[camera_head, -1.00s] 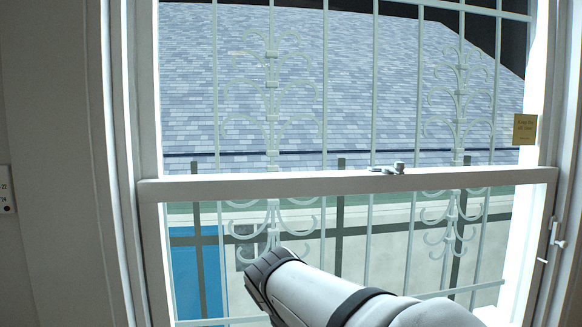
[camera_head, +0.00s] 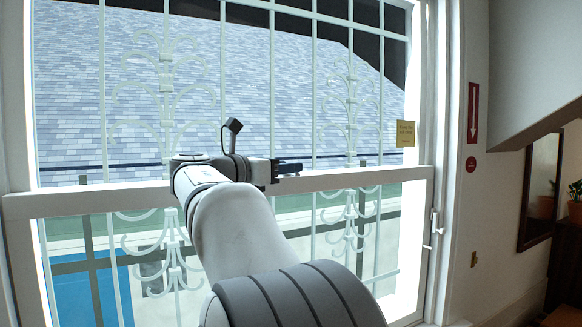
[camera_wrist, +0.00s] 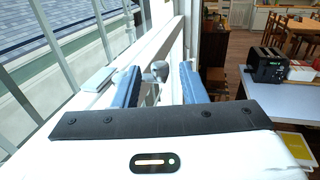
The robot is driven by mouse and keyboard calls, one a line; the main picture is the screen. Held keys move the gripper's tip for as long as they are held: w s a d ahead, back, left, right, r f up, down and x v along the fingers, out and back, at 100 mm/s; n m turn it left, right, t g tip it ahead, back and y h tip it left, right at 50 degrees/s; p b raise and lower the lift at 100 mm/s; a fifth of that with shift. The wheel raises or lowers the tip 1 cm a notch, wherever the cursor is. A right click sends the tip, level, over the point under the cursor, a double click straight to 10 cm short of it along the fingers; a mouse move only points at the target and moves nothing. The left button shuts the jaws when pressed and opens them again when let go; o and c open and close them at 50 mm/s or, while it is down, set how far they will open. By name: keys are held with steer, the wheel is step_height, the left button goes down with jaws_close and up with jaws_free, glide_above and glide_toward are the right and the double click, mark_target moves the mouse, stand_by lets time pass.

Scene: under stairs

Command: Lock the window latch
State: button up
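The window's horizontal middle rail (camera_head: 350,180) crosses the head view, with a small latch on its top in the earlier frame. My gripper (camera_head: 288,168) is now at that part of the rail and hides the latch in the head view. In the wrist view, my gripper (camera_wrist: 157,84) is open, its two blue-grey fingers apart. A rounded grey latch knob (camera_wrist: 160,69) shows in the gap, beyond or between the fingers; contact is unclear. A flat light-grey piece (camera_wrist: 98,80) lies left of the left finger, possibly part of the latch.
A white metal grille (camera_head: 271,90) stands behind the glass. A lever handle (camera_head: 436,226) is on the right window frame. A yellow notice (camera_head: 406,133) hangs above it. In the wrist view, a black toaster (camera_wrist: 266,66) stands on a counter at right.

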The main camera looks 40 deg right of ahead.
steer(key=shift+d, duration=1.85)
jaws_close()
